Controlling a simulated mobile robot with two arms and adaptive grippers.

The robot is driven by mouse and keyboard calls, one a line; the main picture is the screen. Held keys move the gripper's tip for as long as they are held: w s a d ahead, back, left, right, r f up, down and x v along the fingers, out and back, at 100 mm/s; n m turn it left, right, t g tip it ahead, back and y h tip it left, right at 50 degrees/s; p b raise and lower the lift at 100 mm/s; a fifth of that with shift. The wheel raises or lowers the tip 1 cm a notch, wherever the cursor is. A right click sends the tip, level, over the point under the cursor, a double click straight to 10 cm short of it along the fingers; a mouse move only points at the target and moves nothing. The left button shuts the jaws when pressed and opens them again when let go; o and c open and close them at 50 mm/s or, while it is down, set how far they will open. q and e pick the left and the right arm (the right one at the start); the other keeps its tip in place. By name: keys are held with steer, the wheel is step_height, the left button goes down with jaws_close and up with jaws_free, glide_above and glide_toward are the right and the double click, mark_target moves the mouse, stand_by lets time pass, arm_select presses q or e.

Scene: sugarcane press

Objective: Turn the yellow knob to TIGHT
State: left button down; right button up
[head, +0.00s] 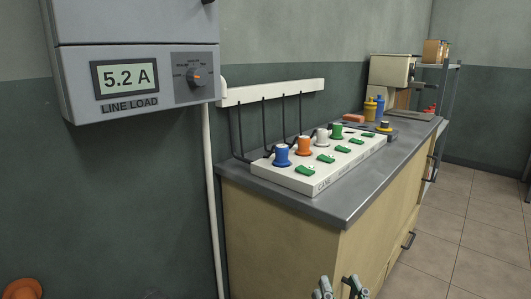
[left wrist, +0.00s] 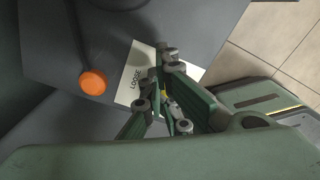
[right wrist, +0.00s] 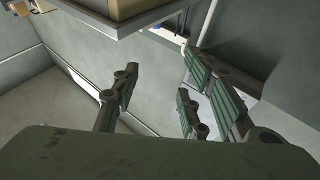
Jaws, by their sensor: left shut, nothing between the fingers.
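My left gripper is shut with nothing held, over a white label plate (left wrist: 136,87) that reads LOOSE. No TIGHT mark is visible. My right gripper (head: 340,287) is at the bottom of the head view, in front of the counter cabinet. In the right wrist view its fingers (right wrist: 160,88) are spread apart and empty.
A round orange knob (left wrist: 93,82) sits left of the label. A LINE LOAD meter (head: 126,76) reading 5.2 A hangs on the wall. The counter (head: 350,205) bears a white strip (head: 283,178) with several coloured plugs. Tiled floor (head: 460,225) is clear at the right.

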arm_select(q)
steer(key=shift+w+r, duration=0.1)
steer(key=shift+w, duration=0.15)
steer(key=shift+d+r+p, duration=0.1)
steer(key=shift+r+p, duration=0.6)
steer(key=shift+r, duration=0.1)
steer(key=shift+r+p, duration=0.65)
steer(key=shift+r, duration=0.1)
step_height(320, 180, up, 3)
steer(key=shift+f+p, duration=0.1)
steer(key=shift+p, duration=1)
arm_select(e)
steer(key=s+d+f+g+h, duration=0.2)
steer(key=f+g, duration=0.4)
steer(key=f, duration=0.4)
steer(key=s+d+f+g+h, duration=0.2)
steer(key=s+f+g, duration=0.3)
steer(key=f, duration=0.6)
steer(key=shift+s+d+m+g, duration=0.3)
steer(key=shift+d+g, duration=0.1)
steer(key=shift+g, duration=0.6)
steer(key=shift+f, duration=0.1)
